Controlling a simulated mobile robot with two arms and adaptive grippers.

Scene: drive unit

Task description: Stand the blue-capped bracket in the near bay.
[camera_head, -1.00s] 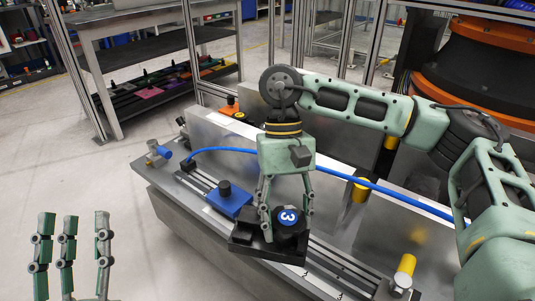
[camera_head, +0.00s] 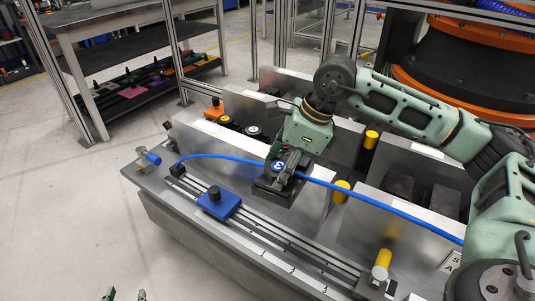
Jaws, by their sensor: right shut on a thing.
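Which compartment is the near bay is not clear. My left gripper (camera_head: 125,295) shows only two separated fingertips at the bottom edge, apart and empty.
A blue hose (camera_head: 390,205) crosses the fixture close to the bracket. A blue block with a dark knob (camera_head: 217,203) sits on the front rail. Yellow posts (camera_head: 341,192) stand between metal walls. Dark blocks (camera_head: 398,185) occupy the right compartment. The floor at left is clear.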

